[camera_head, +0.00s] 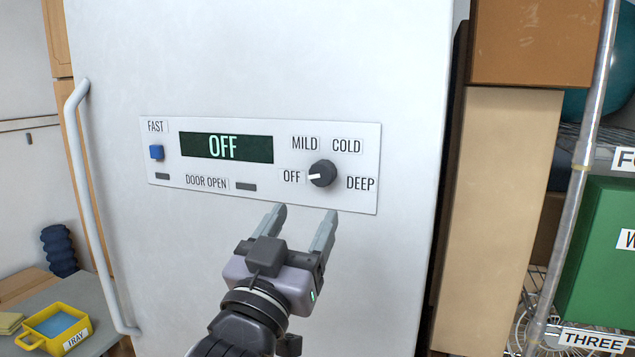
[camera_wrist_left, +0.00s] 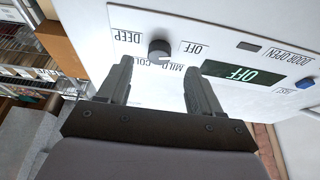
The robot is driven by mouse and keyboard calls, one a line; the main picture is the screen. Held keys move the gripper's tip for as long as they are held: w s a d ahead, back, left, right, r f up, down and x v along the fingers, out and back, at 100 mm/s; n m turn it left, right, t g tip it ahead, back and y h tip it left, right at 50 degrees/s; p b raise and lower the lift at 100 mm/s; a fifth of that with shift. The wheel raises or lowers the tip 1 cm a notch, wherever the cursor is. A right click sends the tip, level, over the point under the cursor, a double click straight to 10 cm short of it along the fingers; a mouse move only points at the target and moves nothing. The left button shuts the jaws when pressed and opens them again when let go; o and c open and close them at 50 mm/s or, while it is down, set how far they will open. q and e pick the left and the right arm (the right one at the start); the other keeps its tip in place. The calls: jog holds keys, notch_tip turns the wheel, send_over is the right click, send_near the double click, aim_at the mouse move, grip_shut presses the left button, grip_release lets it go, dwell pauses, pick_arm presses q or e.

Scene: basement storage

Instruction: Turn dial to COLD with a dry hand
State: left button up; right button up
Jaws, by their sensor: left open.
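The dial (camera_head: 322,173) is a round dark knob on the white control panel (camera_head: 265,192) of a white appliance door. Its white pointer points left to OFF; MILD, COLD and DEEP are printed around it. The display (camera_head: 226,148) reads OFF. My left gripper (camera_head: 304,212) is open and empty, just below the dial, with fingers pointing up at the panel. In the left wrist view the dial (camera_wrist_left: 159,50) shows between and beyond the fingertips (camera_wrist_left: 158,68), apart from them as far as I can see. My right gripper is not in view.
A blue FAST button (camera_head: 156,152) is at the panel's left. A long white handle (camera_head: 88,200) runs down the door's left side. A yellow tray (camera_head: 85,322) holding blue stands at lower left. Cardboard boxes (camera_head: 500,200) and a metal shelf with a green box (camera_head: 600,250) stand to the right.

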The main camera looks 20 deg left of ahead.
aim_at(320, 175)
pick_arm(q)
jog(key=x, duration=0.2)
jog(key=r+p+x, duration=0.1)
jog(key=x, duration=0.2)
jog(key=p+x, duration=0.1)
jog(key=x, duration=0.1)
jog(key=shift+s+r, duration=0.1)
jog(key=shift+r, duration=0.2)
jog(key=c, duration=1.1)
